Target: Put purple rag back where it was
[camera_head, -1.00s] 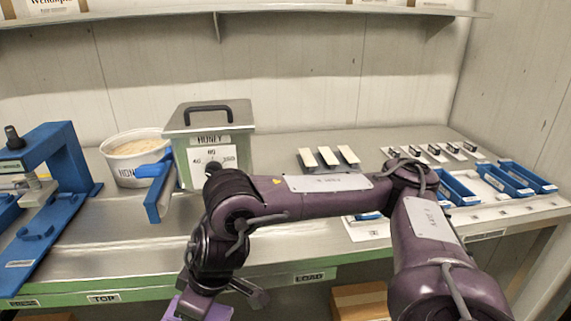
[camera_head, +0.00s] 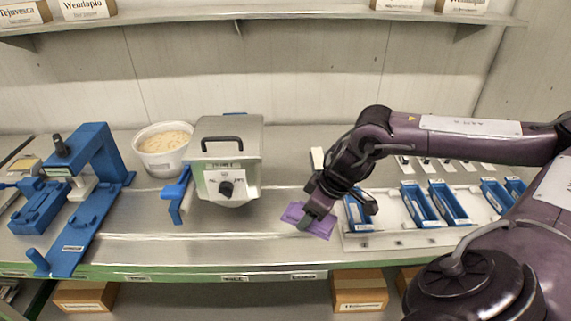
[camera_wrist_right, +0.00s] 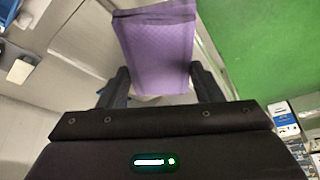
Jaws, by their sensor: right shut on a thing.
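The purple rag (camera_head: 308,220) is a folded, quilted-looking cloth. In the head view it shows at the fingertips of my right gripper (camera_head: 318,212), over the metal counter between the kettle and the white board. In the right wrist view the rag (camera_wrist_right: 155,45) stands out between the two fingers of my right gripper (camera_wrist_right: 160,85), which is shut on it. I cannot tell whether the rag touches the counter. My left gripper is not in view.
The metal honey kettle (camera_head: 226,165) stands left of the rag, with a blue lever (camera_head: 178,195) at its side. A white board (camera_head: 390,240) with blue trays (camera_head: 418,205) lies to the right. A white tub (camera_head: 163,150) and a blue press (camera_head: 92,190) stand further left. The counter front before the kettle is clear.

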